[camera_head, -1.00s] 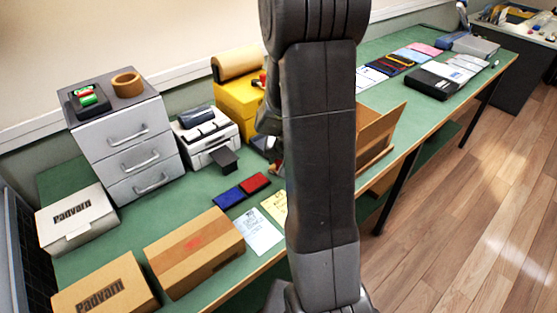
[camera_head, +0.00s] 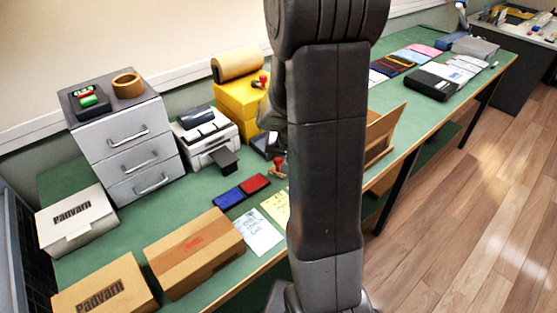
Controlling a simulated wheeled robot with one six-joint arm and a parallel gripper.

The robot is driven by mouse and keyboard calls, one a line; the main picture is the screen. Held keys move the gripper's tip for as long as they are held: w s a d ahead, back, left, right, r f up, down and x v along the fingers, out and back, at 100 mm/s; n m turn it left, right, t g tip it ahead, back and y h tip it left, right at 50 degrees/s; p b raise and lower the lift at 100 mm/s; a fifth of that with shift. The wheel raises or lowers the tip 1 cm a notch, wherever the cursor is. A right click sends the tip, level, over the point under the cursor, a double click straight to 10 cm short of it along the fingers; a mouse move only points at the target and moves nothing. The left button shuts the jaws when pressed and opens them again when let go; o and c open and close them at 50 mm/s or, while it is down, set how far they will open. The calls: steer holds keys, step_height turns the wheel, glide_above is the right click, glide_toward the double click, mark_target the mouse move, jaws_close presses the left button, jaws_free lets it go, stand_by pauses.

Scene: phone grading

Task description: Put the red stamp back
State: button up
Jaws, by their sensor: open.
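A stamp with a red knob (camera_head: 279,162) stands on the green table just left of my arm, its right side close to the arm's outline. A second red-knobbed stamp (camera_head: 263,79) is on top of the yellow boxes (camera_head: 236,99) at the back. The red ink pad (camera_head: 255,184) and the blue ink pad (camera_head: 228,198) lie side by side on the table, in front and to the left of the nearer stamp. My arm crosses the middle of the picture. A grey wrist part shows at its left edge, but my gripper's fingers are hidden behind the arm.
A grey drawer unit (camera_head: 130,150) and a small printer (camera_head: 208,138) stand at the back left. Cardboard boxes (camera_head: 194,253) are at the front left. A white paper (camera_head: 256,232) and a yellow paper (camera_head: 276,207) lie near the front edge. A wooden holder (camera_head: 380,138) stands right of my arm.

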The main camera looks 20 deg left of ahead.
steer(key=v, duration=0.9)
steer(key=shift+d, duration=0.15)
